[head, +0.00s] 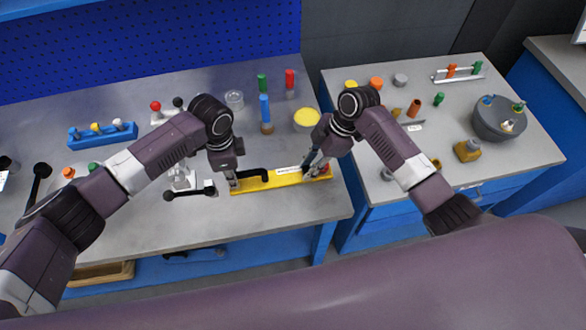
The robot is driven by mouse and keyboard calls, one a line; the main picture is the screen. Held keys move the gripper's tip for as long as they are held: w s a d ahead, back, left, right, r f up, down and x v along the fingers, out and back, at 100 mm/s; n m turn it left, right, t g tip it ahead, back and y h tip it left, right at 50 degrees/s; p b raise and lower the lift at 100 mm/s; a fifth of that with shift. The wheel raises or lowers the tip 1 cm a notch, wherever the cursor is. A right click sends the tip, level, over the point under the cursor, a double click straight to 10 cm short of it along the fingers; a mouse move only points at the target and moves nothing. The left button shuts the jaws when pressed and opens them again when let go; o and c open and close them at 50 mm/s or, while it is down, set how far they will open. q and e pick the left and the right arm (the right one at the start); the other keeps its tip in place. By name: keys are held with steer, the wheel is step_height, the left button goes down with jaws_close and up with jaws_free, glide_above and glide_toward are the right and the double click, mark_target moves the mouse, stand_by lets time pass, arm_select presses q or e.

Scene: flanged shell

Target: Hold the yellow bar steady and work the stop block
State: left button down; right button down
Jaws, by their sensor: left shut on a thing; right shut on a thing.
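The yellow bar (275,183) lies near the front edge of the left bench, with a white label and a black bent handle (255,176) on its left part. My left gripper (233,181) is shut at the bar's left end, beside the handle; its fingers hide the exact grip. My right gripper (316,168) is shut at the bar's right end, on a small red piece (325,170) that looks like the stop block. The fingers partly cover the red piece.
A black-knobbed lever fixture (185,190) stands left of the bar. Behind are a blue cylinder (265,108), a yellow disc (307,117) and a clear cup (234,99). A blue rack (102,133) is at left. A gap separates the right bench, with its grey bowl (497,122).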

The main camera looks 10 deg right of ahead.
arm_select(q)
steer(key=shift+a, duration=0.1)
arm_select(e)
steer(key=shift+d, duration=0.4)
steer(key=c, duration=1.7)
jaws_free()
steer(key=shift+r, duration=0.1)
arm_select(q)
steer(key=shift+s, duration=0.1)
arm_select(e)
steer(key=v, duration=1.2)
